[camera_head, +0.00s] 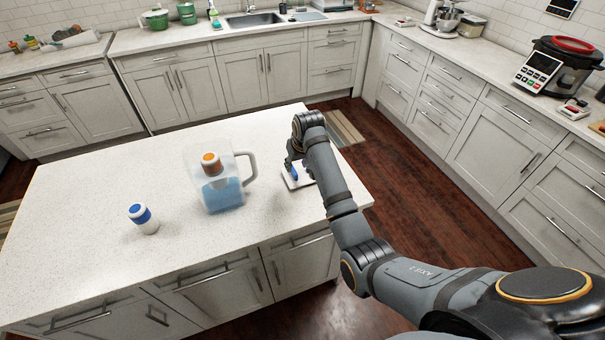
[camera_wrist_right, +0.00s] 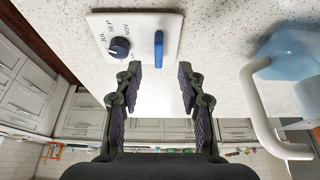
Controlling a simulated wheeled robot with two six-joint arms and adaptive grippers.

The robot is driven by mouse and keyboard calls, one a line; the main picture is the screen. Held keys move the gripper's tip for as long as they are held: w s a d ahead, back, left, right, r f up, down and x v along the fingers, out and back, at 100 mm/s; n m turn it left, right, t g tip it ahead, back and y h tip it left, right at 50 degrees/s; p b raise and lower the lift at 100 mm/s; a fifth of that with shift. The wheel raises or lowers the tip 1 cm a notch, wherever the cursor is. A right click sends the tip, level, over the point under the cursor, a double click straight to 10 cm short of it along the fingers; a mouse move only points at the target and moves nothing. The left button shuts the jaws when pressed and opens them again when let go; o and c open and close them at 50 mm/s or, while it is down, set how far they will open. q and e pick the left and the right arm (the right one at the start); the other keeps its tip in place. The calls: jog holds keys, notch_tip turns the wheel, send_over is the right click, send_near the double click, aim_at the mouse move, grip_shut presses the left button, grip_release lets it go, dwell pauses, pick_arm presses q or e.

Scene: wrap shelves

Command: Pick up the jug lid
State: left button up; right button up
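The jug lid (camera_head: 302,183) is a flat white plate lying on the island counter, right of the jug. The right wrist view shows the lid (camera_wrist_right: 141,28) with a dark dial (camera_wrist_right: 118,47), month lettering and an upright blue tab (camera_wrist_right: 158,48). My right gripper (camera_head: 298,167) reaches down over the lid. In the wrist view its fingers (camera_wrist_right: 161,78) are open with nothing between them, and the blue tab lies just past the fingertips. The clear jug (camera_head: 222,197) stands upright with blue water and an orange-topped filter inside. My left gripper is out of view.
A small white bottle with a blue band (camera_head: 143,218) stands left of the jug. The jug's handle (camera_head: 248,167) points toward my right gripper. The island's right edge is close beyond the lid. The left part of the island (camera_head: 80,215) is clear.

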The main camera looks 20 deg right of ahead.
aim_at(294, 171)
jog(key=x, duration=0.2)
jog(key=shift+w+f, duration=0.25)
jog(key=shift+w+f+p, duration=0.2)
jog(key=shift+f+p, duration=0.1)
jog(key=shift+p, duration=0.15)
jog(key=x, duration=0.4)
jog(key=shift+w+d+f+p, duration=0.1)
jog(key=shift+w+f+p, duration=0.1)
jog(key=shift+w+p, duration=0.15)
jog(key=shift+s, duration=0.1)
jog(key=shift+c, duration=0.3)
grip_shut()
jog(key=shift+r, duration=0.1)
